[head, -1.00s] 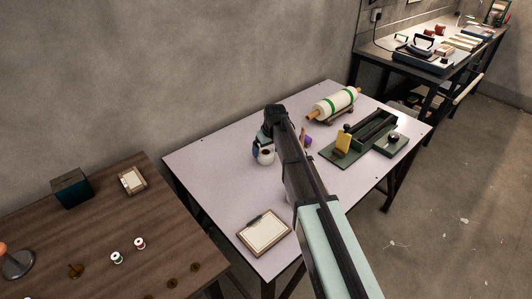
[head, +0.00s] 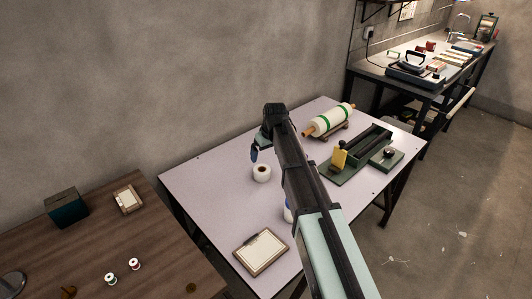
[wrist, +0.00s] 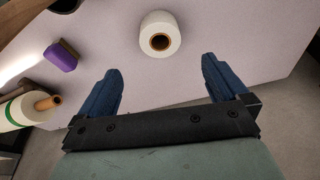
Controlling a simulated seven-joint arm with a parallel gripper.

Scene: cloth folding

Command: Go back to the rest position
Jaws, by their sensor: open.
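My gripper (wrist: 160,90) is open and empty in the wrist view, its two blue fingers spread apart. A white roll (wrist: 160,34) with a brown core lies just beyond the fingertips in that view, not between them. In the head view my arm reaches over the pale table (head: 215,200), and one blue finger of my gripper (head: 254,154) shows near the white roll (head: 261,172). The other finger is hidden behind my arm. No cloth is clearly visible.
A green-banded roll (head: 329,120) rests on a stand at the back. A green tray (head: 357,152) sits at the right. A clipboard (head: 261,252) lies at the front edge. A purple block (wrist: 60,56) shows in the wrist view. A brown table (head: 130,235) stands left.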

